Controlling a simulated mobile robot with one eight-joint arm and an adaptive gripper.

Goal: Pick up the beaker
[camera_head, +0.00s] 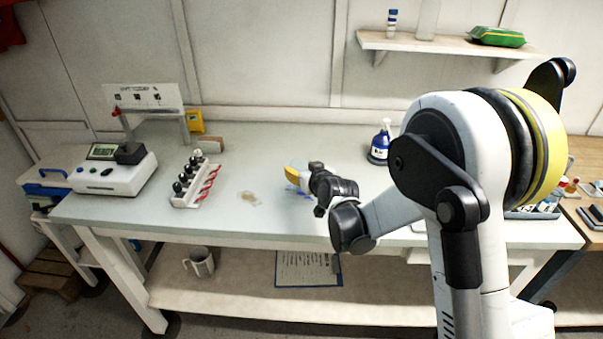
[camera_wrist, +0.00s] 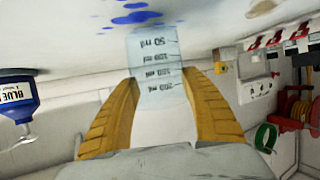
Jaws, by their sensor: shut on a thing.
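The beaker (camera_wrist: 156,68) is clear, with dark volume marks such as "50 ml". In the wrist view it sits between the two yellow fingers of my gripper (camera_wrist: 158,105), which are shut on its sides. That view is upside down, so the table top (camera_wrist: 60,45) is at the top, close to the beaker's base. I cannot tell whether the base touches the table. In the head view my gripper (camera_head: 294,176) is low over the middle of the table (camera_head: 240,165), and the beaker is hard to make out there.
Blue spots (camera_wrist: 136,18) mark the table by the beaker. A blue-labelled bottle (camera_head: 380,142) stands to the right, and a rack with dark-topped pieces (camera_head: 188,186) to the left. A white device (camera_head: 113,172) is at far left. A pale brownish stain (camera_head: 249,198) lies left of my gripper.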

